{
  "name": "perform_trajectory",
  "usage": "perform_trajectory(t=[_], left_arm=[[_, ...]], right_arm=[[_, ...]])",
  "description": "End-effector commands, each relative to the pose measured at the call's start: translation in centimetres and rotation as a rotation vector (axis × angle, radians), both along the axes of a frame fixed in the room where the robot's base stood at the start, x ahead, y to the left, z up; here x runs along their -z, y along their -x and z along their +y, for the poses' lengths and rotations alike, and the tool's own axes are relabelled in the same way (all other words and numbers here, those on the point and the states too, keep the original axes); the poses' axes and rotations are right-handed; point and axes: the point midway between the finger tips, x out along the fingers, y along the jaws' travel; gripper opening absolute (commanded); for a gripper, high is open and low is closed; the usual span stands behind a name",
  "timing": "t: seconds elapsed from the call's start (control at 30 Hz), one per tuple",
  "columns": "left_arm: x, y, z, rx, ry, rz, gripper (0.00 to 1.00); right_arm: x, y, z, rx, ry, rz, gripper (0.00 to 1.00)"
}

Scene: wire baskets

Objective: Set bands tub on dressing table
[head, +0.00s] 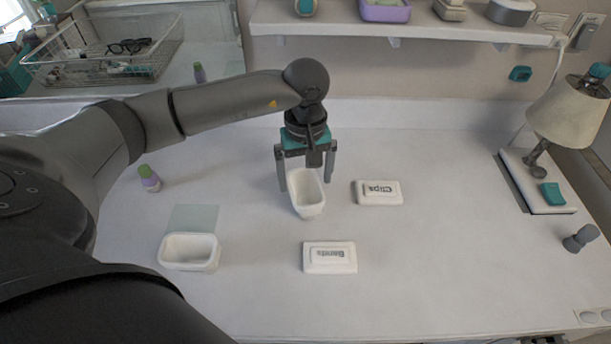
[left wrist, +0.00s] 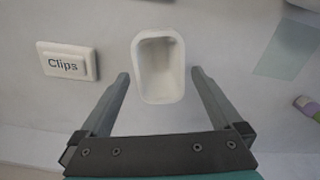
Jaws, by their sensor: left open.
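A white open tub (head: 308,208) stands on the white table (head: 430,260), with no label readable on it. My left gripper (head: 306,186) is open above it, pointing down, one finger toward each side. In the left wrist view the tub (left wrist: 160,98) shows between and beyond the open fingertips, apart from both, and looks empty. A second white open tub (head: 190,266) stands at the front left. A white lid marked Bands (head: 330,268) and a white lid marked Clips (head: 379,200) lie flat. I cannot tell which tub is for bands. My right gripper is out of view.
A pale green mat (head: 194,218) lies behind the front-left tub. A lamp (head: 570,110) and a grey object (head: 580,238) are at the right. A shelf (head: 420,30) runs along the back wall. The right-centre table is clear.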

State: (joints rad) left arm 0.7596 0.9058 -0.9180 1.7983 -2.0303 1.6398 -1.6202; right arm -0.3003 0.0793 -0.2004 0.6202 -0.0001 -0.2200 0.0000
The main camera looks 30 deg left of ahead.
Motion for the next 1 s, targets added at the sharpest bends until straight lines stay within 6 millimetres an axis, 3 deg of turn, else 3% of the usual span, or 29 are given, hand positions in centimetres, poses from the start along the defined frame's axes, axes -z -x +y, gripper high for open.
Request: perform_trajectory(t=[1.0], left_arm=[[-4.2,0.0,0.0,0.0,0.0,0.0,1.0]], right_arm=[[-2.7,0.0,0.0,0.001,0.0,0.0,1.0]])
